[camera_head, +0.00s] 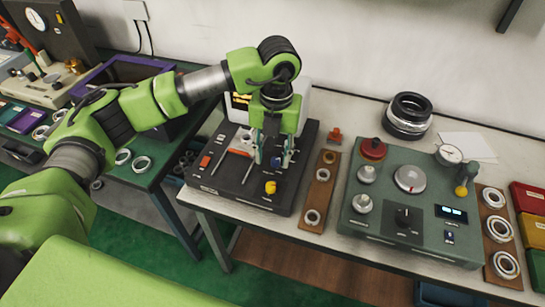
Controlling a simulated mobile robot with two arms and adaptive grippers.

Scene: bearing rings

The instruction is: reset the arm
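My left arm (150,103) is green and grey and comes in from the left, bent over the workbench. My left gripper (272,157) points down over the dark control box (228,179). Its two fingers stand apart, and no ring shows between them. I cannot tell whether the fingertips touch the box. The gripper hides part of the box's top. My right gripper is not in view.
A yellow knob (270,187) sits close to the fingers. A brown strip with rings (312,217) and a green-grey machine (386,238) stand to the right. Black rings (408,115) are stacked behind. A screen stands behind the gripper. A green-topped table (142,182) is at the left.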

